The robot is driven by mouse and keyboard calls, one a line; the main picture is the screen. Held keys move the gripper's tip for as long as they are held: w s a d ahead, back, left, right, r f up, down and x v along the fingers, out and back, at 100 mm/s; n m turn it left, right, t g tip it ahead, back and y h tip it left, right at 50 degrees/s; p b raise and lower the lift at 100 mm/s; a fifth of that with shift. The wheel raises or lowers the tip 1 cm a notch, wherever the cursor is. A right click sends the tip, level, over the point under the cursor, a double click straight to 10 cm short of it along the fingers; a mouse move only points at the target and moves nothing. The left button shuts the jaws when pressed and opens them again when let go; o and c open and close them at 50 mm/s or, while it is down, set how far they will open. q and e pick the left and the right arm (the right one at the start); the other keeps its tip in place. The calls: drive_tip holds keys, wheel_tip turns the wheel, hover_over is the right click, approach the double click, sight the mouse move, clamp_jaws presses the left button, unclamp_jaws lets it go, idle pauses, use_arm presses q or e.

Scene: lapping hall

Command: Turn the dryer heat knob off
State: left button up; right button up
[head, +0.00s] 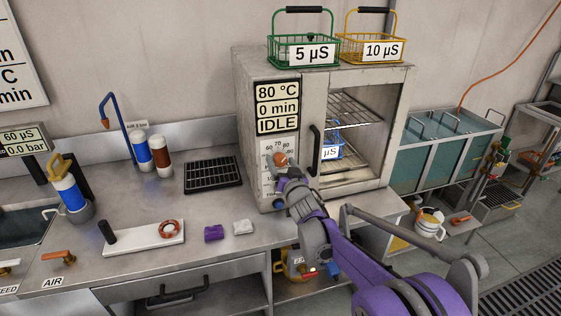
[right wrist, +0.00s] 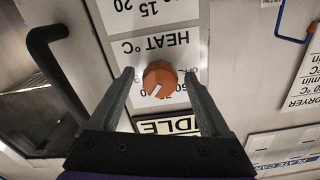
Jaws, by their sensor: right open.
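The dryer (head: 245,100) stands on the bench, its display reading 80 °C, 0 min and IDLE. The orange heat knob (head: 281,158) is on its front panel below the display. In the right wrist view the heat knob (right wrist: 159,78) shows face-on under an upside-down "HEAT °C" label, its white mark pointing to the lower left. My right gripper (head: 283,168) is at the panel, open, with one finger on each side of the knob. The wrist view shows gaps between the fingers and the knob. Part of the dial scale is hidden. My left gripper is not in view.
The dryer's black handle (head: 316,150) is just right of the knob. The chamber is open, with wire racks and a blue basket (head: 332,152). Green (head: 290,48) and yellow (head: 352,47) baskets stand on top. A black rack (head: 213,175) lies left of the dryer.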

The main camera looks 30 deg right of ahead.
drive_tip(key=shift+w+d, duration=0.1)
drive_tip(key=shift+w, duration=0.45)
drive_tip(key=shift+c, duration=0.2)
clamp_jaws()
